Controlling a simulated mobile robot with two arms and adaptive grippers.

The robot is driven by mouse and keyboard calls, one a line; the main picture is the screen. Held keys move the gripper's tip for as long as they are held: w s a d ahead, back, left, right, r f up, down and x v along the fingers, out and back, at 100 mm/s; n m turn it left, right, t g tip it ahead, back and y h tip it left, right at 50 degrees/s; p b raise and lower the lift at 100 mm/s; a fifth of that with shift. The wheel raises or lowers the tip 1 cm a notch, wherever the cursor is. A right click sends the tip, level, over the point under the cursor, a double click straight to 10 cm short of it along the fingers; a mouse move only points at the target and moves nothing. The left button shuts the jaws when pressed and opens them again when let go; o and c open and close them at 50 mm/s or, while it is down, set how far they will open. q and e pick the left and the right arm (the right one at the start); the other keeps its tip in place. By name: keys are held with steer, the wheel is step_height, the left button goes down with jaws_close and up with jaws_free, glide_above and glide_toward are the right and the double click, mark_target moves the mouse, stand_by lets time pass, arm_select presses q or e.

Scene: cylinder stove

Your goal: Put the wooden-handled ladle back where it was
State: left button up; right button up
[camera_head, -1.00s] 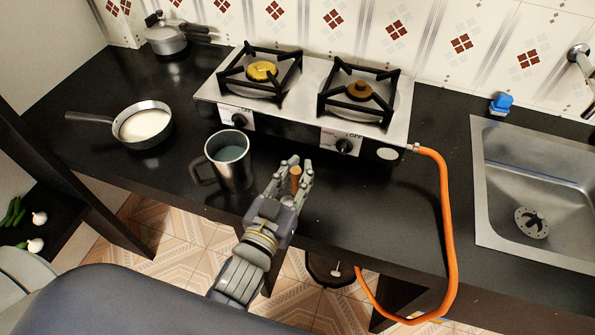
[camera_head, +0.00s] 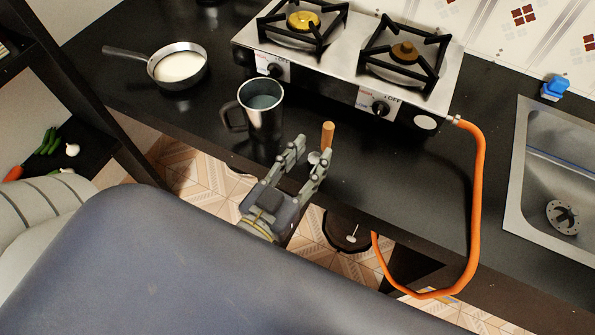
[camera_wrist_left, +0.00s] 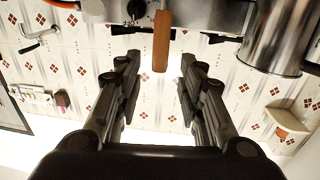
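The ladle's wooden handle (camera_head: 327,135) stands roughly upright near the counter's front edge, right of the steel mug (camera_head: 262,112). A small pale round part (camera_head: 314,158) shows below it, partly hidden by the fingers; I cannot tell whether it is the ladle's bowl. My left gripper (camera_head: 308,151) is open, its fingers apart, just in front of the handle. In the left wrist view the handle (camera_wrist_left: 161,40) lies in line with the gap between the open fingers (camera_wrist_left: 160,66), without clear contact. My right gripper is not in view.
The two-burner stove (camera_head: 335,72) stands behind. A pan of white liquid (camera_head: 180,68) is at left. An orange hose (camera_head: 478,190) loops over the counter edge at right, near the sink (camera_head: 530,180). The counter (camera_head: 400,170) right of the handle is clear.

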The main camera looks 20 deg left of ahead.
arm_select(q)
steer(key=shift+s+a, duration=0.15)
steer(key=shift+s, duration=0.75)
steer(key=shift+s+a, duration=0.1)
steer(key=shift+s, duration=0.8)
steer(key=s+d+f+g, duration=0.1)
steer(key=s+f+g, duration=0.15)
steer(key=f, duration=1.15)
steer(key=s+f+m+g, duration=0.15)
steer(key=f+g, duration=0.25)
steer(key=f, duration=0.9)
steer(key=s+d+f+g, duration=0.1)
steer(key=s+f+g, duration=0.2)
steer(key=f, duration=1.1)
steer(key=s+a+f+g+y, duration=0.1)
steer(key=s+a+f+g, duration=0.2)
steer(key=s+a+f, duration=0.3)
steer(key=s+a+f+g+y, duration=0.1)
steer(key=s+a+f+g, duration=0.3)
steer(key=s+f, duration=0.8)
steer(key=shift+a+f, duration=0.55)
steer(key=shift+a, duration=0.4)
steer(key=shift+n, duration=0.25)
